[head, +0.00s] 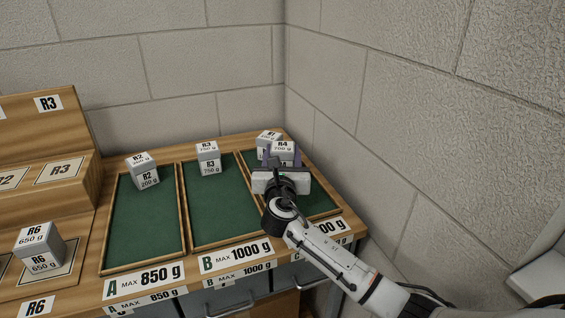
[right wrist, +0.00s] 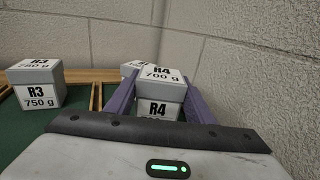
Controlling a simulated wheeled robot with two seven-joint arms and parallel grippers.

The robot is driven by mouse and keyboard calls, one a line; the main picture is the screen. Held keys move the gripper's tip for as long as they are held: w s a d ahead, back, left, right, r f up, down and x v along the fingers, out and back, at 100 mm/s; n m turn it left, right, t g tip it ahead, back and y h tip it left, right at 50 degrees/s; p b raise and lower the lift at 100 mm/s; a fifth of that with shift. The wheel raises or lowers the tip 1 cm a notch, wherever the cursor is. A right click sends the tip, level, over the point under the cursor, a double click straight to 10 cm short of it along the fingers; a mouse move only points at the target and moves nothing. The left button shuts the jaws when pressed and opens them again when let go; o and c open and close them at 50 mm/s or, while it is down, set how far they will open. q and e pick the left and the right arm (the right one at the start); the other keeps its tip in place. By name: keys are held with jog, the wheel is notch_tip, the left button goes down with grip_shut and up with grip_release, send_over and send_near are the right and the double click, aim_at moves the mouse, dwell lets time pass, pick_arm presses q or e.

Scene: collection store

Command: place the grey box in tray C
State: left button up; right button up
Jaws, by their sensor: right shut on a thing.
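My right gripper (head: 281,158) is shut on the grey box R4, 700 g (head: 283,147), at the back of the right-hand tray, tray C (head: 324,205). In the right wrist view the box R4 (right wrist: 160,78) sits between the two purple fingers (right wrist: 157,92). Whether its base touches the tray floor cannot be told. My gripper and arm hide much of the tray and part of its front label. My left gripper is not in view.
Another grey box (head: 268,136) stands right behind R4, its label partly hidden. Box R3, 750 g (head: 208,158) is in tray B (head: 222,215); box R2 (head: 142,170) is in tray A (head: 145,225). Box R6 (head: 39,246) stands on the left steps. Walls close the back and right.

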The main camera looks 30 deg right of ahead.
notch_tip(320, 180, down, 2)
jog(key=o, duration=1.1)
jog(key=shift+f, duration=0.15)
jog(key=shift+o, duration=0.2)
jog(key=shift+s+a+r, duration=0.15)
jog(key=shift+r, duration=0.05)
jog(key=v, duration=1.1)
jog(key=shift+s+a, duration=0.2)
jog(key=shift+s, duration=0.1)
